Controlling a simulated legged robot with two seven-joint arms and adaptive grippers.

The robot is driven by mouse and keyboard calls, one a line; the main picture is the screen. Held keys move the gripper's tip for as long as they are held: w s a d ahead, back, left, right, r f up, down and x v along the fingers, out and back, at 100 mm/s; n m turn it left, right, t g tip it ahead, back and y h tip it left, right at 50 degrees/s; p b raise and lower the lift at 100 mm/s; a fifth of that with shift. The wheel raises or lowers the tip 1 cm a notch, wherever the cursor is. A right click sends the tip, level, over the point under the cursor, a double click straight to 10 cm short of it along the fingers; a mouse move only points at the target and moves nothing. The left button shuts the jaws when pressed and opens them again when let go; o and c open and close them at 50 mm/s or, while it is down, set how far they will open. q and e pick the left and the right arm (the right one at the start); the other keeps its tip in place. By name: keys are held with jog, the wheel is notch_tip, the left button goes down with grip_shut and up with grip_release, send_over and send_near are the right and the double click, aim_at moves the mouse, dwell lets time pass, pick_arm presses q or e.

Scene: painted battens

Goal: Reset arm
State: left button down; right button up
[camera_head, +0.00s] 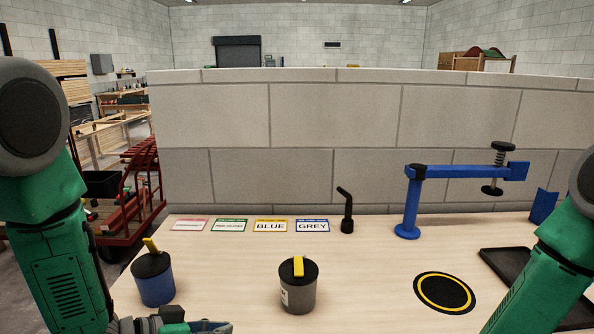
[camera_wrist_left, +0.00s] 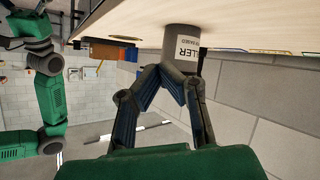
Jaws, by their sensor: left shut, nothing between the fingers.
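My left gripper (camera_head: 178,326) is at the bottom edge of the head view, partly cut off, just below the blue can (camera_head: 156,284). In the left wrist view its fingers (camera_wrist_left: 182,82) are shut with nothing between them. A grey can (camera_wrist_left: 182,42) with a white label shows beyond the fingertips in that view. The grey can (camera_head: 299,296) with a black lid and yellow tab stands upright at the front middle of the table in the head view. My right arm comes in at the right; its gripper is out of view.
Colour cards (camera_head: 270,226) lie along the table's back edge. A black angled tool (camera_head: 346,212) and a blue clamp stand (camera_head: 412,200) stand behind. A yellow-ringed black disc (camera_head: 445,292) and black tray (camera_head: 507,272) lie to the right. A block wall closes off the back.

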pick_arm(q)
jog(key=s+a+f+n+g+y+b, duration=0.1)
jog(key=s+a+f+n+y, duration=0.2)
jog(key=s+f, duration=0.45)
jog(key=s+a+f+n+g+y+b, duration=0.1)
jog(key=s+a+f+y+b, duration=0.2)
jog(key=f, duration=0.7)
jog(key=s+a+f+n+g+y, duration=0.1)
jog(key=s+a+f+g+y, duration=0.1)
jog(key=s, duration=0.7)
jog(key=s+a+f+n+g+y+b, duration=0.1)
jog(key=s+a+f+g+y, duration=0.1)
jog(key=s+a+f, duration=0.3)
jog(key=s+a, duration=0.1)
jog(key=s, duration=0.3)
jog(key=shift+a+n+g+y, duration=0.15)
jog(key=shift+n+g+y, duration=0.15)
jog(key=shift+n, duration=0.1)
pick_arm(e)
jog(key=s+d+f+n+t+h, duration=0.3)
jog(key=s+d+f+n+h, duration=0.2)
jog(key=s+d+f+n, duration=0.3)
jog(key=s+d+n, duration=0.2)
jog(key=s+n, duration=0.2)
jog(key=shift+s+f+h, duration=0.25)
jog(key=shift+f+h, duration=0.05)
